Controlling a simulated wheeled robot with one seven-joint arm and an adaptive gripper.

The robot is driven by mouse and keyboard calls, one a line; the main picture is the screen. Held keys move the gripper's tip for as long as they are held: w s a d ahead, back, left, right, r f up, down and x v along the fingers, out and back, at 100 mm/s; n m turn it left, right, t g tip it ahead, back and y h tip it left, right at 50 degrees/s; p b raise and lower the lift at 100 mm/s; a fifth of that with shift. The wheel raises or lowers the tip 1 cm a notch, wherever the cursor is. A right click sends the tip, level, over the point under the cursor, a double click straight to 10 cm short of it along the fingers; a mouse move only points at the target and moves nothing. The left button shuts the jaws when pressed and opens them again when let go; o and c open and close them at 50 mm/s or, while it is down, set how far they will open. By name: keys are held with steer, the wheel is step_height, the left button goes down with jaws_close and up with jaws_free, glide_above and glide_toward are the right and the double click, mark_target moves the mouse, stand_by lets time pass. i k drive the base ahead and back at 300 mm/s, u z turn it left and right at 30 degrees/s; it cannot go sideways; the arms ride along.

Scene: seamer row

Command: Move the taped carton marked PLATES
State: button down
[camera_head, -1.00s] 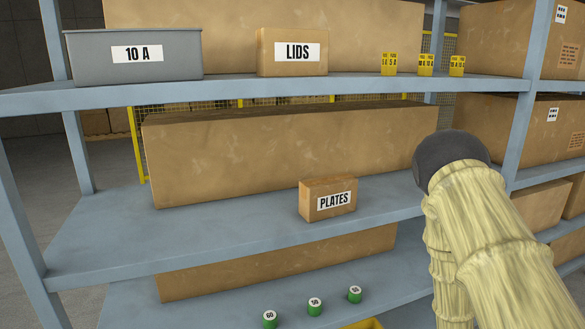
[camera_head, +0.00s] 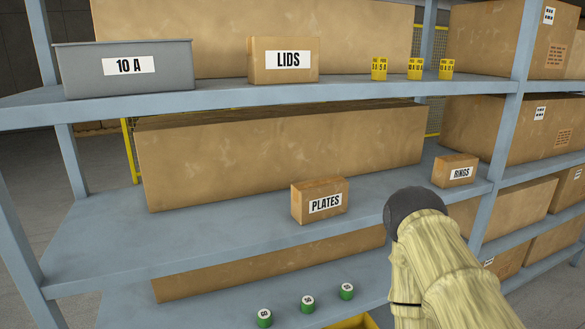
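The taped carton marked PLATES (camera_head: 318,192) stands upright on the middle shelf (camera_head: 105,240), near its front edge, with its label facing me. A long plain carton stands behind it. My own arm, in a pale yellow cover with a dark rounded joint, shows at the lower right, to the right of the PLATES carton and apart from it. My gripper is not in this view.
A carton marked RINGS (camera_head: 455,174) stands farther right on the same shelf. A LIDS carton (camera_head: 284,76), a grey 10 A bin (camera_head: 90,77) and yellow tagged items (camera_head: 415,68) are on the shelf above. Green pieces (camera_head: 307,303) stand below. The shelf left of PLATES is clear.

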mark_target(320, 199)
steer(key=z, duration=2.4)
steer(key=k, duration=0.95)
steer(key=u, duration=1.8)
steer(key=i, duration=0.5)
steer(key=u, duration=0.1)
